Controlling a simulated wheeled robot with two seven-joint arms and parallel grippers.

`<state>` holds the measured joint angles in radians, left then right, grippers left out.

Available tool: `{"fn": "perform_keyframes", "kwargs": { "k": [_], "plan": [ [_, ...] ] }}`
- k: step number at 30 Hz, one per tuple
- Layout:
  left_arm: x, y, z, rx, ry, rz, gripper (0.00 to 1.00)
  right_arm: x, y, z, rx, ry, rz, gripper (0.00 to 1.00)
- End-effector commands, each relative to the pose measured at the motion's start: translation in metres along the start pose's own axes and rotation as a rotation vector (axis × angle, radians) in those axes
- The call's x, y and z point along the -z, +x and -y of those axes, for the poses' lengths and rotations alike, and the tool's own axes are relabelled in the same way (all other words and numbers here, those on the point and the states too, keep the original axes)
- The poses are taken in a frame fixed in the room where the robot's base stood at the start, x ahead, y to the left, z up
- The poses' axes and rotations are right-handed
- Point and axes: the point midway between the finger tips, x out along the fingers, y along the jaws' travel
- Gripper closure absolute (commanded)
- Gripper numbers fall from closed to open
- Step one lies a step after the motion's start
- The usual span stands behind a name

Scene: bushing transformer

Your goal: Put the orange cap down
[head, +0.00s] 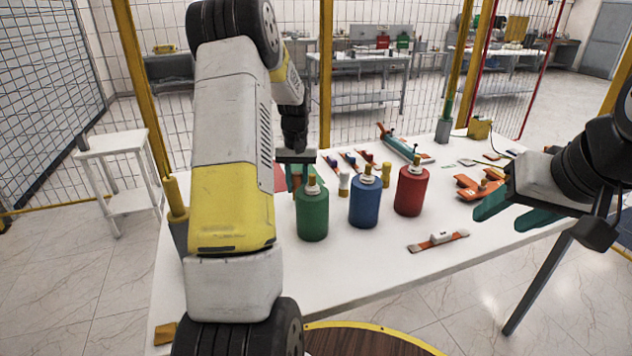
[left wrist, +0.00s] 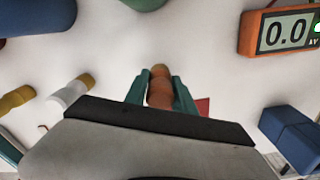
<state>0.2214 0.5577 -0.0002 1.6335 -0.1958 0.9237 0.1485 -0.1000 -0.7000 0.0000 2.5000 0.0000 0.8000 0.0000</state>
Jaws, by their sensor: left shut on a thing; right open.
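The orange cap (left wrist: 159,92) is between the teal fingers of my left gripper (left wrist: 158,90) in the left wrist view. The fingers are shut on it, one on each side, above the white table; whether it touches the table is unclear. My right gripper (head: 502,219) is open and empty over the table's right side.
A blue bottle (head: 364,203) and a red bottle (head: 411,192) stand right of the green one. A white cap (left wrist: 70,92) and a yellow cap (left wrist: 17,98) stand nearby. An orange meter (left wrist: 280,31) and blue block (left wrist: 292,138) are to the right.

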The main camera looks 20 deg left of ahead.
Motion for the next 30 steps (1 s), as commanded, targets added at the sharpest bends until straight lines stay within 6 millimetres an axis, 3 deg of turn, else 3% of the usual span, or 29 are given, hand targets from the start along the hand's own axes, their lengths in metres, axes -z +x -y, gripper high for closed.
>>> {"fn": "perform_keyframes", "kwargs": {
  "k": [3,14,15,18,30],
  "plan": [
    [0.0,0.016,0.0,0.0,0.0,0.002,1.0,0.0,0.0,0.0,0.0,0.0,0.0,0.5],
    [0.0,0.02,0.0,0.0,0.0,0.0,1.0,0.0,0.0,0.0,0.0,0.0,0.0,0.5],
    [0.0,0.02,0.0,0.0,0.0,0.0,0.65,0.0,0.0,0.0,0.0,0.0,0.0,0.5],
    [0.0,0.02,0.0,0.0,0.0,0.0,0.47,0.0,0.0,0.0,0.0,0.0,0.0,0.5],
    [0.0,0.014,0.0,0.0,0.0,-0.001,0.47,0.0,0.0,0.0,0.0,0.0,0.0,0.5]
  ]
}}
